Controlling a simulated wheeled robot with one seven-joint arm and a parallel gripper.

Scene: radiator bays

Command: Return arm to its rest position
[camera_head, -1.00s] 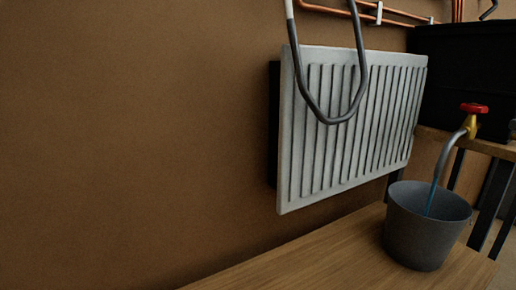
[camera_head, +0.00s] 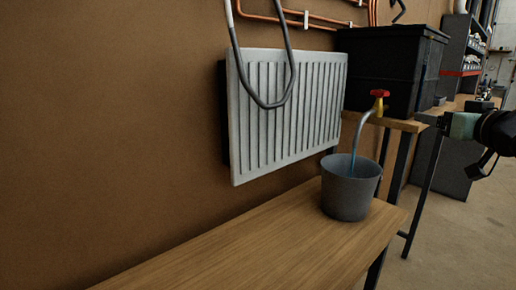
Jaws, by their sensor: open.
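My gripper (camera_head: 426,118) shows at the right, at the end of my dark arm with a pale green-grey section. It points left in front of the table edge by the black tank and appears empty. Its fingers are small and hard to make out. It is to the right of the red-handled tap (camera_head: 380,94) and the grey bucket (camera_head: 349,190), apart from both. The bucket stands upright on the wooden bench, with a blue stream running into it from the tap's spout.
A white radiator (camera_head: 285,110) hangs on the brown wall, with a grey hose (camera_head: 268,105) looped before it. A black tank (camera_head: 385,65) stands on a table behind the bucket. The wooden bench (camera_head: 250,245) is clear left of the bucket. Shelving (camera_head: 465,60) stands behind; open floor lies right.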

